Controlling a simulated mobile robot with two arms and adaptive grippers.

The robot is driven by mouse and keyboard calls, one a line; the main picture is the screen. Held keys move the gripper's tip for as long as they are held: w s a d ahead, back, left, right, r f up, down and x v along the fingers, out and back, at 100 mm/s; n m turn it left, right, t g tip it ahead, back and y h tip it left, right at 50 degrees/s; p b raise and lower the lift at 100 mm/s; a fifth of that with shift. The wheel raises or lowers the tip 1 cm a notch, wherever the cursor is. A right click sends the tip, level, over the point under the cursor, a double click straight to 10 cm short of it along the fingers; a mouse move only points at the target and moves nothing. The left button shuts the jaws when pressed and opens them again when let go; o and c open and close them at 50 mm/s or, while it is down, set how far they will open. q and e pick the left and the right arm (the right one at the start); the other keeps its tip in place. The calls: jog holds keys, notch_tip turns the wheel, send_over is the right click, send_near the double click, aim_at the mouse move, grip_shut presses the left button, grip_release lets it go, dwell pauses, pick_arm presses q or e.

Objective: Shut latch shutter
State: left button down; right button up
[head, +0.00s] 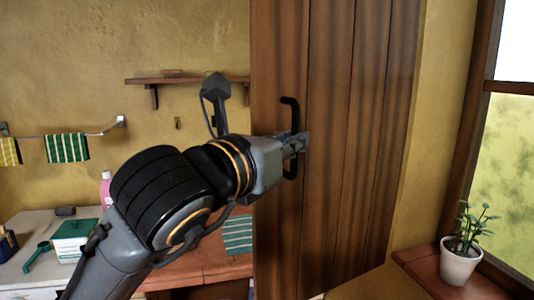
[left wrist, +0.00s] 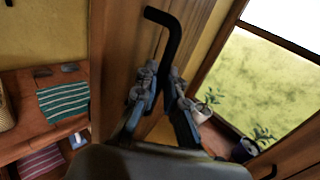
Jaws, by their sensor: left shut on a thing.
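The wooden shutter (head: 345,150) of upright brown planks fills the middle right of the head view. It carries a black bar handle (head: 290,103), which also shows in the left wrist view (left wrist: 170,32). My left gripper (head: 301,142) is at the middle of this handle and shut on it. In the left wrist view its two fingers (left wrist: 165,95) stand on either side of the handle. A latch cannot be made out in either view. My right gripper is not in view.
The window (head: 507,130) is at the right, with a potted plant (head: 460,266) on its brick sill. At the left are a counter with a green-and-white box (head: 75,238), a pink bottle (head: 106,188) and a striped cloth (head: 237,234). A wooden shelf (head: 185,80) hangs behind.

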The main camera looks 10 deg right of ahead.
pick_arm(q)
jog(key=shift+s+d+r, duration=0.2)
jog(key=shift+s+d, duration=0.1)
jog(key=shift+s, duration=0.15)
jog(key=shift+w, duration=0.1)
jog(key=c, duration=1.8)
grip_release()
jog(key=o, duration=0.4)
jog(key=shift+d, duration=0.15)
jog(key=shift+c, duration=0.2)
jog(key=shift+o, duration=0.2)
jog(key=shift+w+d+f, duration=0.1)
jog(key=shift+d+f, duration=0.05)
jog(key=shift+d, duration=0.2)
jog(key=v, duration=1.2)
